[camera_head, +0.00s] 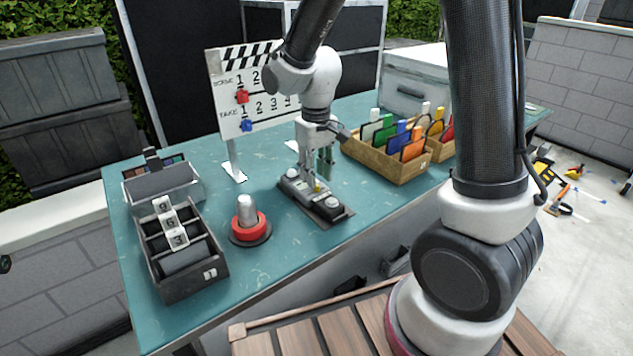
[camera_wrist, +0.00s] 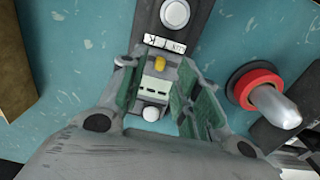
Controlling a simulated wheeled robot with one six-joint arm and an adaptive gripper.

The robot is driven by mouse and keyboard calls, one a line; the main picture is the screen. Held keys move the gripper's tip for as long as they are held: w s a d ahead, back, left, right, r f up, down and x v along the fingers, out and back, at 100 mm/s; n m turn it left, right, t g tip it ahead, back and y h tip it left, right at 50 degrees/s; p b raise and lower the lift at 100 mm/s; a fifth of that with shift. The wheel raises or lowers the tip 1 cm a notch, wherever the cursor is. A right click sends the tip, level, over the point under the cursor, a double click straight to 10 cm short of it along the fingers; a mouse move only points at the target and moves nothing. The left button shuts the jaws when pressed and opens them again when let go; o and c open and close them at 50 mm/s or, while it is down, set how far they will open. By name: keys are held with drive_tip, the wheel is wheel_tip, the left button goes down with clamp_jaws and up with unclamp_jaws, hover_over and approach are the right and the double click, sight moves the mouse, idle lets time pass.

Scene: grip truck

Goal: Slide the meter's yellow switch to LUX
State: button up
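The meter (camera_head: 322,203) is a dark, long device lying on the teal table, with a pale round part at each end. Its small yellow switch (camera_wrist: 160,62) shows in the wrist view, just below two small white labels (camera_wrist: 166,43); their lettering is too small to read surely. The switch also shows as a yellow speck in the head view (camera_head: 317,187). My gripper (camera_wrist: 157,78) points down over the meter. Its green-padded fingers are apart, one on each side of the switch, with a gap to it. Whether the fingertips touch the meter's body cannot be told.
A red-based knob (camera_head: 247,222) stands left of the meter. Beyond it is a black tray (camera_head: 190,292) with number tiles. A clapperboard (camera_head: 228,105) stands behind, and a wooden box (camera_head: 385,162) of coloured cards sits to the right. The table front is clear.

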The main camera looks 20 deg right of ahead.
sight(309, 195)
drive_tip(key=shift+f, duration=1.5)
clamp_jaws()
drive_tip(key=shift+s+a, duration=0.2)
drive_tip(key=shift+a, duration=0.35)
drive_tip(key=shift+s+a, duration=0.15)
drive_tip(key=shift+a, duration=0.35)
unclamp_jaws()
drive_tip(key=shift+r, duration=0.1)
wheel_tip(309, 195, up, 12)
